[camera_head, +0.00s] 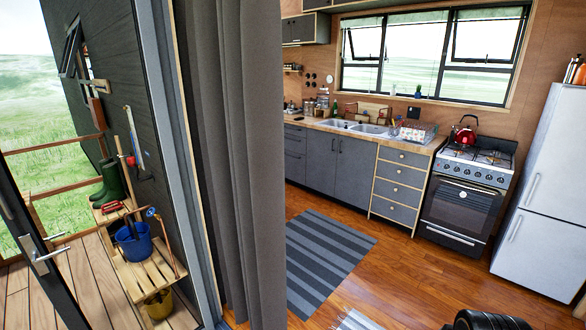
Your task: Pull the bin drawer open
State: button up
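Grey kitchen base units run along the back wall, all with their fronts shut. A stack of drawers (400,185) with round knobs and pale wood edges stands left of the stove. Left of it is a double-door cupboard (340,163) under the sink. Further left, partly behind the curtain, is another grey unit with drawer fronts (295,150). I cannot tell which front is the bin drawer. A dark rounded part at the bottom right edge appears to be my arm. My gripper's fingers are not in view.
A grey curtain (235,150) hangs in front, hiding the counter's left end. A striped rug (330,255) lies on open wooden floor before the cabinets. The stove (460,205) and white fridge (545,190) stand at right. An open doorway with a wooden shelf (150,272) is at left.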

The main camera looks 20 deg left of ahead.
aim_at(295, 163)
jog(key=u, duration=0.3)
jog(key=i, duration=4.2)
jog(key=u, duration=1.45)
jog(key=i, duration=4.45)
jog(key=z, duration=1.5)
jog(key=i, duration=0.15)
jog(key=z, duration=0.3)
